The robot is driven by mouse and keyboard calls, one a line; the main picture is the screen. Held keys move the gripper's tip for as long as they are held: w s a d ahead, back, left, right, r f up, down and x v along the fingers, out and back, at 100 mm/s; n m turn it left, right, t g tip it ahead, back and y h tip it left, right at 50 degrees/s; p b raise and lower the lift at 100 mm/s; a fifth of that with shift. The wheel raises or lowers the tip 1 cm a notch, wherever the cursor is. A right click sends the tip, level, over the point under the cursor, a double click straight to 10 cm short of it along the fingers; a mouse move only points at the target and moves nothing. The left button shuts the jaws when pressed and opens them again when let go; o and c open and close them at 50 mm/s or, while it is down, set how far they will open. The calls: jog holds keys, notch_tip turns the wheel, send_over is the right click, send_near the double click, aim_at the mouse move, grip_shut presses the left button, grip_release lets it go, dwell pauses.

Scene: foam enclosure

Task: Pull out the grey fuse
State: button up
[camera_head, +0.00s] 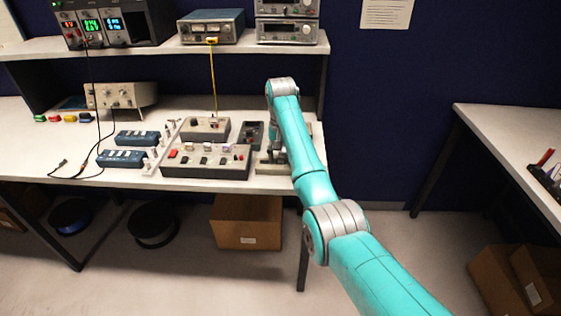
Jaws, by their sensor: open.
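My arm reaches from the lower right to the right end of the workbench (75,148). My gripper (277,156) points down there, low over a pale grey-beige block (263,168). The gripper is open, but it is small and partly hidden by my arm, so I cannot tell what lies between its fingers. I cannot make out the grey fuse; it may be hidden behind the gripper or arm. A grey panel box (205,172) with small red, white and dark parts on top stands left of the gripper.
A small dark device (252,134) stands just left of the gripper. Another grey box (206,129) and two blue units (121,158) lie further left. A shelf (160,50) with instruments overhangs the back. A yellow cable (213,80) hangs down. Open floor (400,245) lies right of the bench.

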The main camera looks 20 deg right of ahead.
aim_at(281, 156)
dwell(0.7)
grip_shut()
jog(key=shift+r, duration=0.2)
jog(key=shift+r, duration=2.8)
